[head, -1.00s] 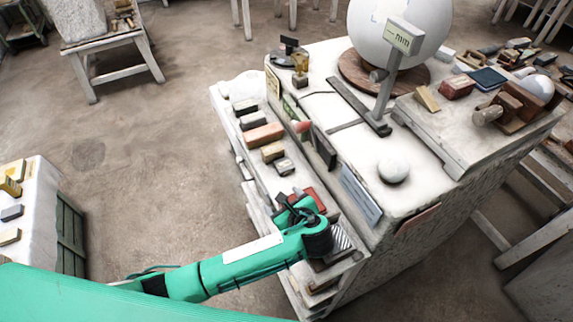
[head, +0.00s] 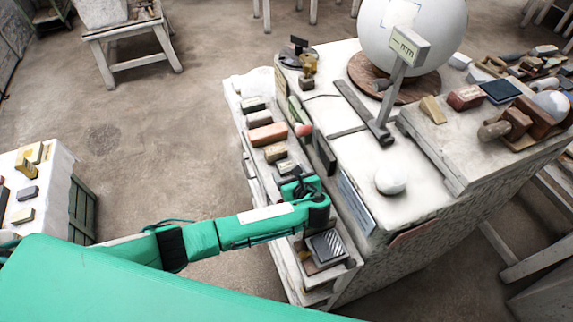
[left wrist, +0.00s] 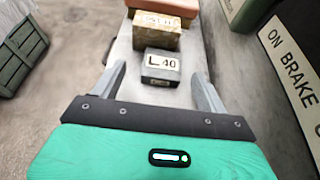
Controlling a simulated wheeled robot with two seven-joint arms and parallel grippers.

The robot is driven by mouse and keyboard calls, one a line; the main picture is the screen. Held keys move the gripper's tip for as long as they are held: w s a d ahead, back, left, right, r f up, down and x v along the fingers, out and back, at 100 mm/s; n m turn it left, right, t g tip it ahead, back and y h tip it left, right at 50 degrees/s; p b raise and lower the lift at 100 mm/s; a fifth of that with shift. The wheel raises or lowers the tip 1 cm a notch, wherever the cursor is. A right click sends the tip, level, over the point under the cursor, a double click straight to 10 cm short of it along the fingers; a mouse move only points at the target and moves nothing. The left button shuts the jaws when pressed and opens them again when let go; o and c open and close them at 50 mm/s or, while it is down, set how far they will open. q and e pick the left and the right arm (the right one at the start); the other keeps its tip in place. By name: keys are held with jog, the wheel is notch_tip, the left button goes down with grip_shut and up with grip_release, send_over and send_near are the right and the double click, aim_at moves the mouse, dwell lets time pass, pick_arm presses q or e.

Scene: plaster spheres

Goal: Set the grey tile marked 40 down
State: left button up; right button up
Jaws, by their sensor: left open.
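The grey tile marked 40 (left wrist: 161,66) rests on the pale shelf (left wrist: 190,98), its label facing me in the left wrist view. It also shows in the head view (head: 285,167), just beyond my left gripper. My left gripper (left wrist: 159,70) is open, with a finger on each side of the tile in the picture and a visible gap on both sides. Whether the tile lies at fingertip depth I cannot tell. In the head view my left gripper (head: 293,183) is over the shelf, partly hidden by its own wrist. My right gripper is not in view.
A yellowish block (left wrist: 157,31) stands just beyond the tile, with a reddish brick (head: 267,134) behind it. A sign reading "ON BRAKE" (left wrist: 285,65) is close on the right. A striped block (head: 327,245) lies nearer on the shelf. Open floor (head: 165,140) lies left.

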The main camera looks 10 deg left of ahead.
aim_at(285, 164)
pick_arm(q)
jog(key=shift+w+a, duration=0.2)
jog(key=shift+w, duration=0.05)
jog(key=p+x, duration=0.1)
jog(key=x, duration=0.1)
jog(key=p+x, duration=0.1)
jog(key=shift+w+f, duration=0.2)
jog(key=shift+w, duration=0.25)
jog(key=shift+w+a+f, duration=0.2)
jog(key=shift+w+f, duration=0.05)
jog(key=shift+w, duration=0.1)
jog(key=c, duration=1.2)
jog(key=shift+c, duration=0.2)
